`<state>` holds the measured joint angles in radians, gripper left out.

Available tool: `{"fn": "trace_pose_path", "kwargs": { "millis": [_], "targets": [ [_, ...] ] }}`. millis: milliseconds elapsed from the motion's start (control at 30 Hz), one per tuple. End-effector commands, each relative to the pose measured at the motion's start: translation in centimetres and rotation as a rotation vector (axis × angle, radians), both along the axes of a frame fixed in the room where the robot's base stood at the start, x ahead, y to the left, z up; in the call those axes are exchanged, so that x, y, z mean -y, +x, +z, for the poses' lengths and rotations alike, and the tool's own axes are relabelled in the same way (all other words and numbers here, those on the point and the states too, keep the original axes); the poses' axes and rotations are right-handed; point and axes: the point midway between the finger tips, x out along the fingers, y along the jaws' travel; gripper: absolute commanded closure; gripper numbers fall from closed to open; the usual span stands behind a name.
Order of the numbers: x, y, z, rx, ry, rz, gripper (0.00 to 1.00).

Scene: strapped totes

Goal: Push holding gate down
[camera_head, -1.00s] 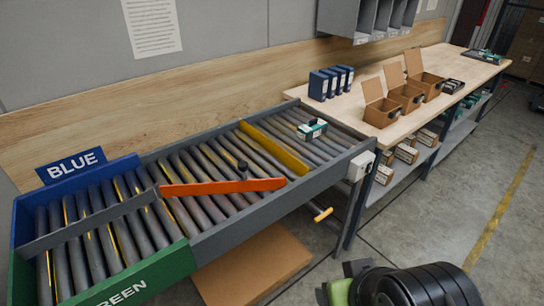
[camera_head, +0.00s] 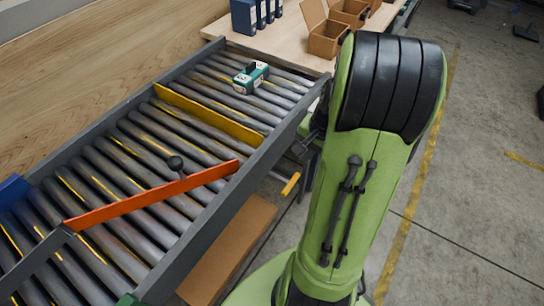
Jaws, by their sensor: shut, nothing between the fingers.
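The holding gate (camera_head: 206,113) is a yellow bar standing up across the grey rollers. A green-and-white tote (camera_head: 250,77) sits on the rollers just beyond it, apart from the gate. My green arm with its black joint stands at the right of the conveyor. Dark parts that look like my gripper (camera_head: 304,144) show at the arm's left edge, beside the conveyor's outer rail. They are mostly hidden behind the arm and look shut and empty. They are apart from the gate.
An orange diverter bar (camera_head: 155,195) with a black knob lies slantwise across the rollers. A yellow handle (camera_head: 290,184) sticks out below the conveyor's outer rail. Open cardboard boxes (camera_head: 327,38) and blue binders (camera_head: 245,17) stand on the bench behind.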

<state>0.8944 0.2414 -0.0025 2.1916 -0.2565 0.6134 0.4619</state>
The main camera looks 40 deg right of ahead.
Motion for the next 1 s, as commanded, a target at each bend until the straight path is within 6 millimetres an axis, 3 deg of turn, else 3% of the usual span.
{"fn": "trace_pose_path", "kwargs": {
  "millis": [467, 1000],
  "targets": [
    [0.5, 0.0, -1.5, -0.003, 0.014, -0.028, 1.0],
    [-0.5, 2.2, -12.6, -0.004, 0.014, -0.025, 1.0]
  ]
}}
